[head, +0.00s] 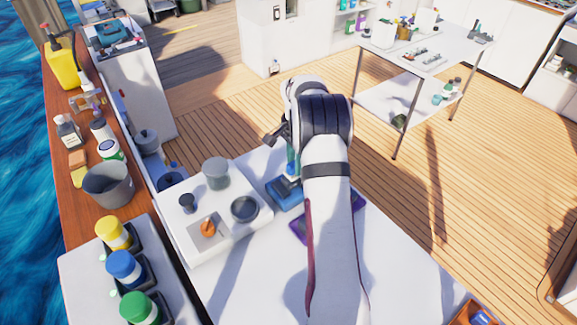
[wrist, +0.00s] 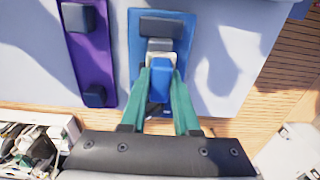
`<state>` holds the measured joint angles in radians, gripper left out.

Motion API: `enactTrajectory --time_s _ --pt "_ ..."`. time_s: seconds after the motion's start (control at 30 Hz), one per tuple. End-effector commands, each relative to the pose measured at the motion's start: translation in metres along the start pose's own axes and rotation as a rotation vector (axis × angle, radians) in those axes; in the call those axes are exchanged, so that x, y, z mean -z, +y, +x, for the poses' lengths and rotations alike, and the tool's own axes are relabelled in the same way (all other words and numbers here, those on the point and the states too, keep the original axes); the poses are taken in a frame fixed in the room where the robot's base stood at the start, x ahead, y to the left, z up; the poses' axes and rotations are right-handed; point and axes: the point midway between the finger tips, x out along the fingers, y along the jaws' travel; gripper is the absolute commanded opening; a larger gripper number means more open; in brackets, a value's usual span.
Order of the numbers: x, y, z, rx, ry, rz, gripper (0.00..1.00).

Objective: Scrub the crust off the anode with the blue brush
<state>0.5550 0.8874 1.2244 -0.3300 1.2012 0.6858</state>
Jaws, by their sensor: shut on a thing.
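My gripper (head: 292,165) has two teal fingers, which also show in the wrist view (wrist: 160,85). They are shut on the blue brush (wrist: 160,78), a blue block with a pale edge at its far end. The brush is over a blue tray (wrist: 135,50) with dark grey blocks; I cannot tell whether it touches the tray. In the head view the blue tray (head: 285,203) lies beside the white engine box, partly behind my arm. An orange lump (head: 207,228) sits on a grey square in the box top; I cannot tell whether it is the crusted anode.
The white box (head: 180,238) also carries grey round parts. A purple tray (head: 297,230) lies nearer, partly behind my arm. Yellow, blue and green jars (head: 125,268) stand in a row at left. A grey bucket (head: 108,184) stands on the wooden ledge. The white surface in front is mostly clear.

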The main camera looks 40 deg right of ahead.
Motion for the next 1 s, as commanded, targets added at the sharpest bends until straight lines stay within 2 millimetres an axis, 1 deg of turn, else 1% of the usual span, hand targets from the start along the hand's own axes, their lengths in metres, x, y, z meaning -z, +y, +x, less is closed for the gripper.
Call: enactTrajectory --time_s 0.03,0.13,0.4,0.57,0.67,0.9,1.0 --pt "0.002 0.004 0.004 -0.011 0.001 -0.002 0.00" --pt "-0.001 0.004 0.004 -0.013 0.000 -0.003 0.00" --pt "-0.035 0.004 0.002 -0.014 -0.004 -0.002 0.00" --pt "-0.041 0.004 0.000 -0.012 -0.003 -0.001 0.00" --pt "-0.037 0.003 -0.002 -0.011 -0.003 0.000 0.00" --pt "-0.007 0.002 -0.004 -0.007 -0.001 0.002 0.00" --pt "0.000 0.002 -0.004 -0.007 0.000 -0.001 0.00"
